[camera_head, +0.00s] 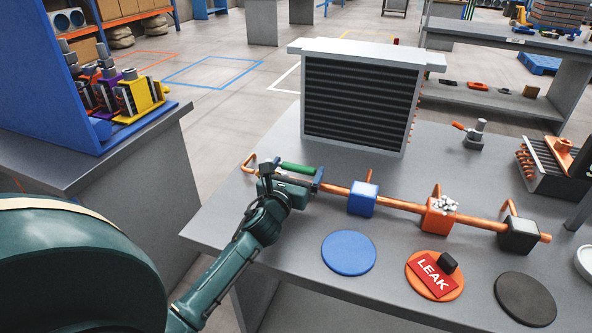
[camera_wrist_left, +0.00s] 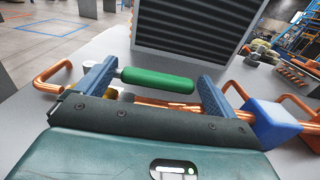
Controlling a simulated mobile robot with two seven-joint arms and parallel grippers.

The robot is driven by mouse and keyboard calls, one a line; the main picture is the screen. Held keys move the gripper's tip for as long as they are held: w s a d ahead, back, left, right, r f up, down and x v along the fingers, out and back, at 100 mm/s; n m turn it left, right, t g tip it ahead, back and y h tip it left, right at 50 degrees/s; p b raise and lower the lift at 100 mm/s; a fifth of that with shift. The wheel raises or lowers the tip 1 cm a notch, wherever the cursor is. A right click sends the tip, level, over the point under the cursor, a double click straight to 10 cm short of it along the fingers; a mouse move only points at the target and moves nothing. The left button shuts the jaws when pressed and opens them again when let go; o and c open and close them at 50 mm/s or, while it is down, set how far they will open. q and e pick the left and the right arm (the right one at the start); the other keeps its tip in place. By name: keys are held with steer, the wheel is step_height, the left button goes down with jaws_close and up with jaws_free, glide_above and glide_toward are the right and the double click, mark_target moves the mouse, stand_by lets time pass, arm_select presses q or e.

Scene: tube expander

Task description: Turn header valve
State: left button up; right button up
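The header valve's green handle (camera_head: 297,169) sits at the left end of a horizontal copper header pipe (camera_head: 398,204). In the left wrist view the green handle (camera_wrist_left: 157,80) lies lengthwise across the gap between my two blue fingers. My left gripper (camera_head: 291,177) is open, with its fingers spread to either side of the handle. The left finger is close to the handle's metal end; I cannot tell whether they touch. A brass valve part (camera_wrist_left: 118,94) shows below the handle, and the gripper body hides some of it. My right gripper is not in view.
The pipe carries a blue block (camera_head: 362,199), an orange block (camera_head: 438,218) and a black block (camera_head: 517,237). In front lie a blue disc (camera_head: 348,253), an orange disc with a red LEAK tag (camera_head: 433,277) and a black disc (camera_head: 525,298). A finned radiator (camera_head: 357,100) stands behind.

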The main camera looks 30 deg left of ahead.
arm_select(q)
steer(key=c, duration=1.1)
